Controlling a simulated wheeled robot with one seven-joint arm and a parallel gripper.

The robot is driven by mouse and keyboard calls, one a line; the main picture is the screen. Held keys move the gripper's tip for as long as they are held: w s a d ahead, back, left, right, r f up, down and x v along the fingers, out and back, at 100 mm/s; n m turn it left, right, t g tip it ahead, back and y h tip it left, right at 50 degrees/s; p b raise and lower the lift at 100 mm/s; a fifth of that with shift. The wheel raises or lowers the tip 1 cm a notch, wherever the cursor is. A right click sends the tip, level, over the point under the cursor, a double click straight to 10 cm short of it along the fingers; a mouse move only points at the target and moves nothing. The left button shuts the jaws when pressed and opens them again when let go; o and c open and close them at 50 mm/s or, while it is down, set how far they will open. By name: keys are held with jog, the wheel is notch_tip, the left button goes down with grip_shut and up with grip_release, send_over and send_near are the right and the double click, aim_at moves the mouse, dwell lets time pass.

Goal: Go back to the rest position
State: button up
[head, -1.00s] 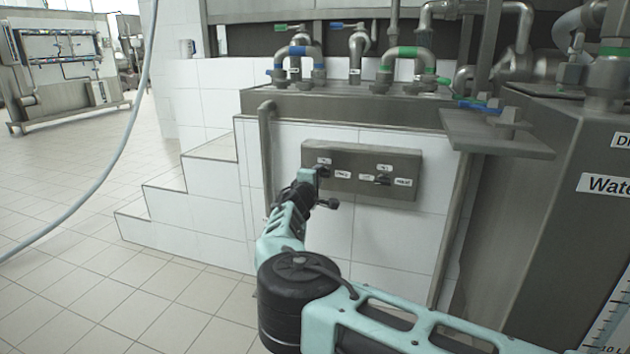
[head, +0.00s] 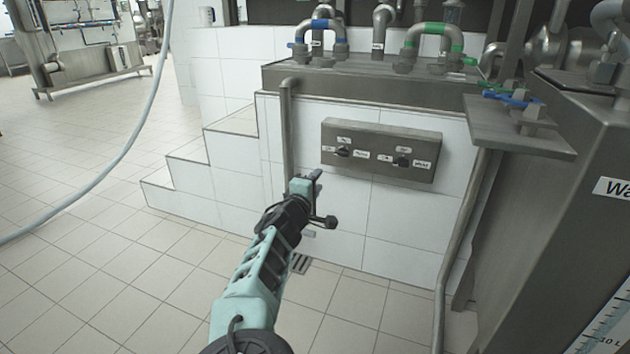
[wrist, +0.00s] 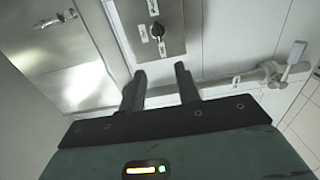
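My gripper (wrist: 159,85) shows in the wrist view with its two dark fingers apart and nothing between them. In the head view my gripper (head: 314,178) is at the end of my teal and black arm, below and left of the steel control box. The control box (head: 381,150) is on the white tiled wall and has two black knobs and small labels. The box also shows in the wrist view (wrist: 172,18), beyond the fingertips, with one knob (wrist: 157,30) visible. The fingers appear apart from the box.
White tiled steps (head: 190,170) rise to the left of the wall. Steel pipes with blue and green handles stand on the ledge above. A steel tank (head: 545,210) with a jutting shelf (head: 520,130) is on the right. A grey hose (head: 135,125) hangs at left. The tiled floor at left is clear.

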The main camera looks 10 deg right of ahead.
jog(key=shift+s+a, duration=0.1)
jog(key=shift+s, duration=0.15)
